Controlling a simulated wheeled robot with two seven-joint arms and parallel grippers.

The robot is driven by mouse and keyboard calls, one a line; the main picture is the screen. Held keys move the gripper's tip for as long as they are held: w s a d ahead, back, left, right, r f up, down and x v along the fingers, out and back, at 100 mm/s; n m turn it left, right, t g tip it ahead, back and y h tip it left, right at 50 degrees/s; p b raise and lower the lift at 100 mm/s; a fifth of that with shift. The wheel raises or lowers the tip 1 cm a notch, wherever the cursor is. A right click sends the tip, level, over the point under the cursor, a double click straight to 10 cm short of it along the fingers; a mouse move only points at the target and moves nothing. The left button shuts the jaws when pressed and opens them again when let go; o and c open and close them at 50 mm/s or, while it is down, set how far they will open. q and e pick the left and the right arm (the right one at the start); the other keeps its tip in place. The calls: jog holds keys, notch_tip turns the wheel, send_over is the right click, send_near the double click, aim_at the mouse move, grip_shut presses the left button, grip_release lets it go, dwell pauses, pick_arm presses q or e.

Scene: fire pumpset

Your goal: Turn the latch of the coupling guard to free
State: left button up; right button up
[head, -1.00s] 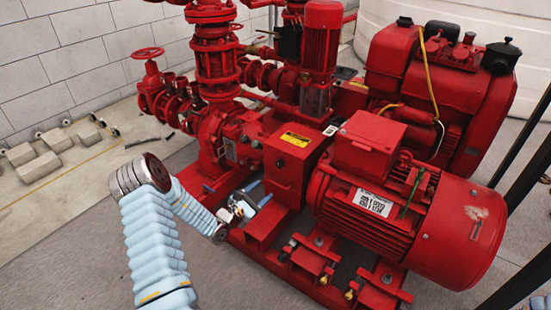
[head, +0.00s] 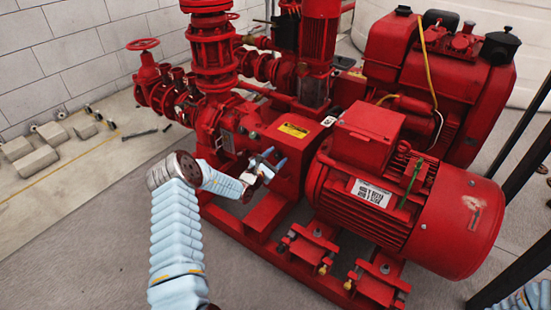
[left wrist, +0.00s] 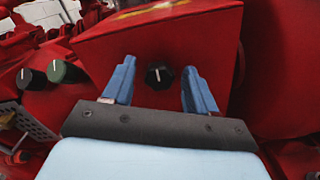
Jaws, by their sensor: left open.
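The coupling guard (head: 292,150) is a red box with a yellow label on top, between the pump and the red motor. Its latch (left wrist: 159,75) is a round black knob with a white line, on the guard's face in the left wrist view. The white line stands close to upright. My left gripper (head: 266,162) is open in front of that face. In the left wrist view its two blue fingers (left wrist: 158,88) stand apart, one on each side of the knob, with gaps to it. In the head view the gripper hides the knob. My right gripper is not in view.
Two other dark round knobs, one black (left wrist: 27,78) and one with a green rim (left wrist: 62,71), sit left of the guard. The red motor (head: 395,200) stands close on the right. Red pump pipes (head: 208,60) rise behind. Floor at the front left is bare.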

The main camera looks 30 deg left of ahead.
pick_arm(q)
jog(key=shift+c, duration=0.3)
jog(key=c, duration=1)
jog(key=n, duration=0.4)
jog(key=shift+a+n, duration=0.1)
jog(key=shift+n, duration=0.3)
jog(key=n, duration=0.4)
jog(key=shift+a+n, duration=0.1)
jog(key=shift+n, duration=0.2)
jog(key=n, duration=0.4)
jog(key=shift+n, duration=0.3)
jog(key=shift+a+f+n, duration=0.1)
jog(key=shift+f+n, duration=0.05)
jog(key=shift+n, duration=1.75)
